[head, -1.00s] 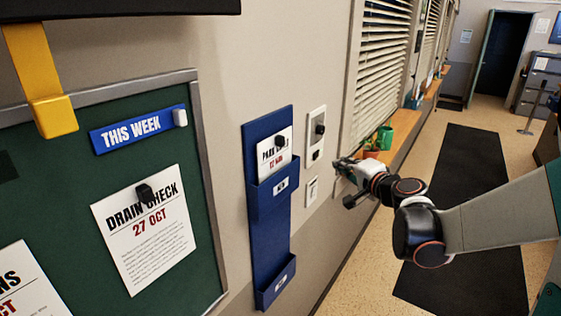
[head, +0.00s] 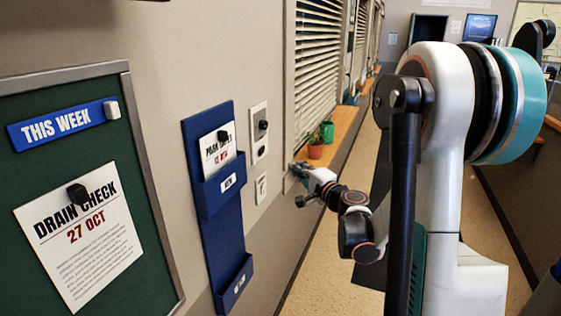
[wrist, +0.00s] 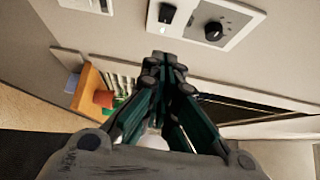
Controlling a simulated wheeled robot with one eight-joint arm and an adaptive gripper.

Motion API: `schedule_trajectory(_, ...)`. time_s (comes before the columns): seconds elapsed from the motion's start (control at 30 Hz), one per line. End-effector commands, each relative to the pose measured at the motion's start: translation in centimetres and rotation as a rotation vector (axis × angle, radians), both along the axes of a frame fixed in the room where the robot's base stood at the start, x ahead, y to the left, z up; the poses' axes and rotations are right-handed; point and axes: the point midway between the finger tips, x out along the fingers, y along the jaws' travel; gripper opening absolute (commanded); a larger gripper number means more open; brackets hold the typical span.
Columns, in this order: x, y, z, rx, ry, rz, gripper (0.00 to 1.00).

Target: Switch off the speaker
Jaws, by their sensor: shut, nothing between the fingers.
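A pale wall plate (head: 258,131) with a black round knob (head: 263,125) and a small dark rocker switch (head: 261,150) is right of the blue wall holder. In the wrist view the plate (wrist: 240,22) is at the top, with the rocker (wrist: 167,14) left of the knob (wrist: 214,31). No speaker box is recognisable. My gripper (head: 296,168) is right of and below the plate in the head view, near the window sill. In the wrist view my gripper (wrist: 165,62) has its fingers together, empty, tips below the rocker in the picture and apart from it.
A smaller white plate (head: 261,188) is below the knob plate. The blue holder (head: 218,205) and green board (head: 150,225) are to the left. An orange sill (head: 342,128) with a terracotta pot (head: 315,150) runs along the window. Floor (head: 310,270) shows beside the wall.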

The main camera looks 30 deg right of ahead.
Motion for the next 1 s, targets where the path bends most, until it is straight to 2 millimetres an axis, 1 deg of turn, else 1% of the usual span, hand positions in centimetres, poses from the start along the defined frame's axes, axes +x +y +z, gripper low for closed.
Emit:
schedule_trajectory(0.17, 2.5, 0.1, -0.1, 0.0, 0.0, 0.003, 0.0)
schedule_trajectory(0.53, 9.7, 0.1, -0.2, 0.0, 0.0, 0.003, 0.0)
schedule_trajectory(0.63, 10.8, 1.3, -0.1, 0.0, 0.0, 0.004, 0.0)
schedule_trajectory(0.77, 11.8, 2.3, -0.1, 0.0, 0.0, 0.003, 0.0)
schedule_trajectory(1.0, 12.4, 2.9, 0.0, 0.0, 0.0, 0.0, 0.0)
